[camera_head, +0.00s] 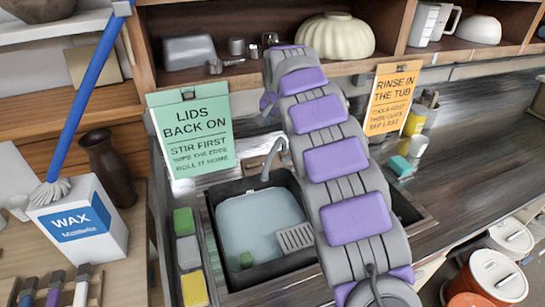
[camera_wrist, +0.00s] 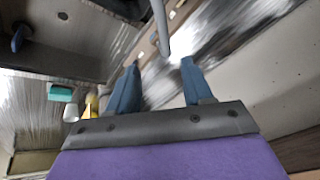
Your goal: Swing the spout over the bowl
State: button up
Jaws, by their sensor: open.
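A grey curved spout (camera_head: 273,158) stands at the back of the dark sink, its tip pointing down at the rear of the left basin. That sink bowl (camera_head: 210,205) has a dark rim and holds pale bluish water. My arm crosses the sink and hides the spout's base and part of the right side. My gripper (camera_wrist: 157,76) shows in the wrist view with two blue fingers apart and nothing clearly held. A grey rod, likely the spout (camera_wrist: 161,25), rises just beyond and between the fingertips; I cannot tell whether they touch.
A green sign (camera_head: 190,135) stands left of the spout, an orange sign (camera_head: 393,98) to the right. A fluted cream bowl (camera_head: 335,37) sits on the shelf above. Sponges (camera_head: 188,252) line the sink's left edge. A yellow bottle (camera_head: 414,122) stands right. The right counter is mostly clear.

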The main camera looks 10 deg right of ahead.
aim_at(274, 149)
jog(key=b+x, duration=0.1)
jog(key=x, duration=0.5)
jog(key=b+x, duration=0.1)
jog(key=x, duration=0.5)
jog(key=b+x, duration=0.1)
jog(key=x, duration=0.4)
jog(key=shift+w+a+f, duration=0.25)
jog(key=shift+a+f, duration=0.05)
jog(key=shift+f, duration=0.05)
jog(key=shift+c, duration=0.2)
grip_shut()
